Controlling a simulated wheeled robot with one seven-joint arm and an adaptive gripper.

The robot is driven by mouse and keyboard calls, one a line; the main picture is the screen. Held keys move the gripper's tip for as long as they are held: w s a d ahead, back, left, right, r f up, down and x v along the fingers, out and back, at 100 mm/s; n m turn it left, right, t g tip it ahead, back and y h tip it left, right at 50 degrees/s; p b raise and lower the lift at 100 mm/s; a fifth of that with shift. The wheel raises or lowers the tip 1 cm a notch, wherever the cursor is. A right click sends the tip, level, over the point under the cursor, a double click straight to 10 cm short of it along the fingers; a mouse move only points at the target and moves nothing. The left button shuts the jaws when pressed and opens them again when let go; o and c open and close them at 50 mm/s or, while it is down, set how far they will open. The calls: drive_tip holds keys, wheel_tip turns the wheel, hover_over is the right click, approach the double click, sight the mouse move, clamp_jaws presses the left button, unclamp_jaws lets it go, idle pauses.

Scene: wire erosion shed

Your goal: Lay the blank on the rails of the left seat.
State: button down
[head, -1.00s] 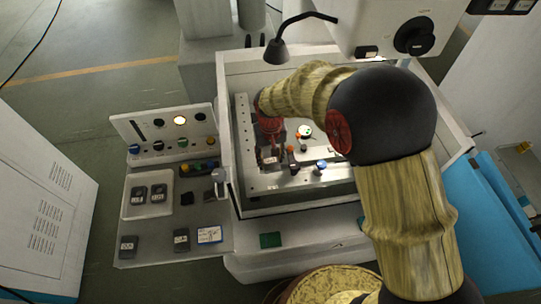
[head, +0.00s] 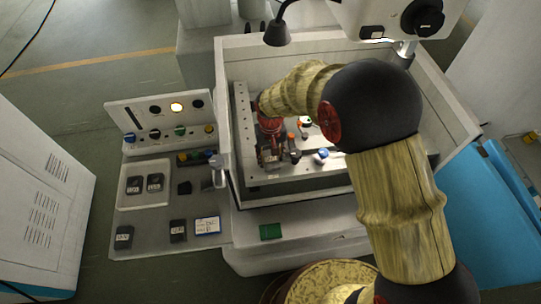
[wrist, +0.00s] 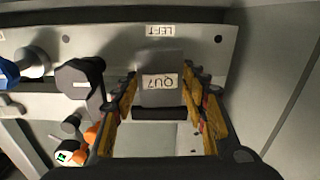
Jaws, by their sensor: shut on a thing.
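The blank is a grey block with a white label, apparently reading "QU7" upside down, in the wrist view (wrist: 160,82). My gripper (wrist: 165,105) is shut on it, one orange-and-black finger on each side. In the head view my gripper (head: 269,150) is over the left part of the machine's bed, with the blank mostly hidden. The left seat's pale plate with its "LEFT" label (wrist: 160,30) lies just beyond the blank in the wrist view. The rails are hidden under the blank and fingers, so I cannot tell whether the blank touches them.
A dark clamp knob (wrist: 78,80), a blue knob (head: 322,155) and an orange-tipped part stand close beside my gripper. The tank wall (head: 229,165) rises at the left. A white tray (head: 144,203) with two dark blocks lies on the side panel. A lamp hangs above the tank.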

drive_tip(key=shift+f, duration=0.2)
idle(0.6)
drive_tip(key=c, duration=1.4)
unclamp_jaws()
drive_tip(key=o, duration=0.4)
drive_tip(key=shift+o, duration=0.4)
drive_tip(key=shift+f, duration=0.1)
wheel_tip(320, 180, up, 12)
